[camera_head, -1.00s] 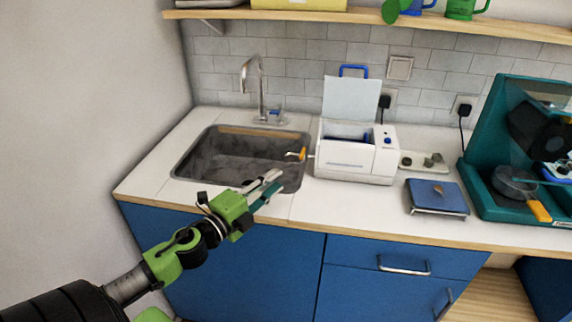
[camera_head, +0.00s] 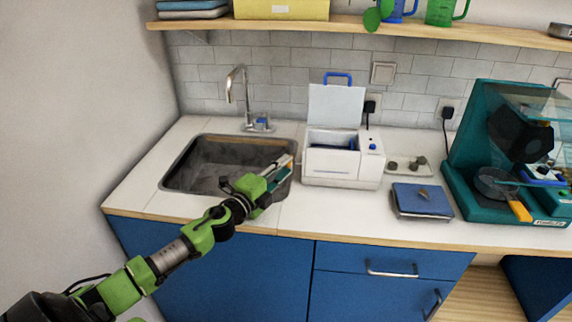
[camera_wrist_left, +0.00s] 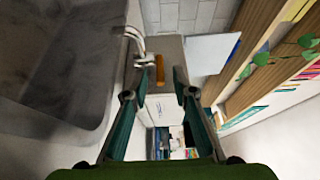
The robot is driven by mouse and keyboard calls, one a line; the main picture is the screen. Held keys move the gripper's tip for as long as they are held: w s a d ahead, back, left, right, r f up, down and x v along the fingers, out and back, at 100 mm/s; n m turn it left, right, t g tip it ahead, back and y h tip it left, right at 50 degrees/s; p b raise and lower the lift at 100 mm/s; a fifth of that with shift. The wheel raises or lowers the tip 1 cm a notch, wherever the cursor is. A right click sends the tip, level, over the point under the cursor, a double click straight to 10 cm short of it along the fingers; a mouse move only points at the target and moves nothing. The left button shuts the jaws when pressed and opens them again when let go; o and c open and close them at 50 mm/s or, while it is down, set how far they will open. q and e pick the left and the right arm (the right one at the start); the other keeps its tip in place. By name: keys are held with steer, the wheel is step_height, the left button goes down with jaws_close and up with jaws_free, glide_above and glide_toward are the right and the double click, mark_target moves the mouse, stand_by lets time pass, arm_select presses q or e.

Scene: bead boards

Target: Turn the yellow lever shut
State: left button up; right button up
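The yellow lever (camera_wrist_left: 159,70) shows in the left wrist view, straight ahead between the fingertips of my left gripper (camera_wrist_left: 160,84). The fingers are apart, one on each side of the lever in the picture; I cannot tell whether either touches it. In the head view the left gripper (camera_head: 284,168) is over the right end of the sink, close to the left side of the white box (camera_head: 340,167), and hides the lever. The box's lid (camera_head: 336,106) stands up. My right gripper is not in view.
The sink (camera_head: 205,164) with its faucet (camera_head: 240,95) lies left of the box. A blue scale-like device (camera_head: 422,200) and a teal machine (camera_head: 465,180) stand to the right. A shelf (camera_head: 300,27) runs above. The front counter strip is clear.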

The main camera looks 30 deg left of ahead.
arm_select(q)
steer(key=shift+w, duration=0.75)
jaws_close()
steer(key=shift+d+r+y+p, duration=0.15)
steer(key=shift+d+y+p, duration=0.15)
steer(key=shift+p, duration=0.2)
steer(key=shift+n+y, duration=0.5)
jaws_free()
